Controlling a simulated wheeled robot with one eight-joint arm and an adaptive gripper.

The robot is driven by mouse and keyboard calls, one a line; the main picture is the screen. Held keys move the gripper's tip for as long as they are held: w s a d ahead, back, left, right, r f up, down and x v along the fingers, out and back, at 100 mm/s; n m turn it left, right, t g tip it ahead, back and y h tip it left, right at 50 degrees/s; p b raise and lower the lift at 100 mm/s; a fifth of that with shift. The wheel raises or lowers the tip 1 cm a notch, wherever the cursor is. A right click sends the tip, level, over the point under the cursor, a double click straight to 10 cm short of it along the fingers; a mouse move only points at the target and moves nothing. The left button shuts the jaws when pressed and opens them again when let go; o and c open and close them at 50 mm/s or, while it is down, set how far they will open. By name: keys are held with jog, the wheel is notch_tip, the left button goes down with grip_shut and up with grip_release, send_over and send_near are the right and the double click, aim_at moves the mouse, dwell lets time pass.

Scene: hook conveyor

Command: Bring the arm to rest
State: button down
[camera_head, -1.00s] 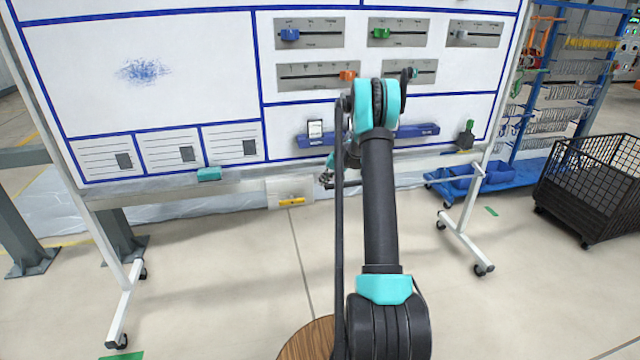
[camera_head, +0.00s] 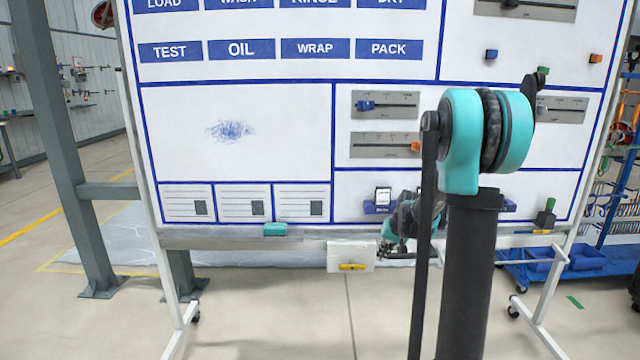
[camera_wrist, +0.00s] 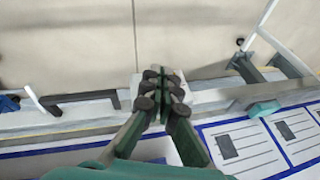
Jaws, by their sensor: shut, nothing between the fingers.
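My arm rises in the right half of the head view, with its teal elbow joint high in front of the whiteboard (camera_head: 270,130). In the wrist view the fingers cover part of that box.
A teal block (camera_head: 276,229) lies on the board's tray, left of my gripper. A dark green bottle-like item (camera_head: 546,214) stands at the right end. Blue (camera_head: 366,105) and orange (camera_head: 415,147) sliders sit on the board. A grey steel post (camera_head: 62,140) stands left. The floor in front is clear.

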jog(key=s+a+f+n+h, duration=0.1)
jog(key=s, duration=1.5)
jog(key=s+a+f+n+h, duration=0.1)
jog(key=s+f, duration=0.1)
jog(key=s, duration=1.4)
jog(key=shift+h, duration=0.3)
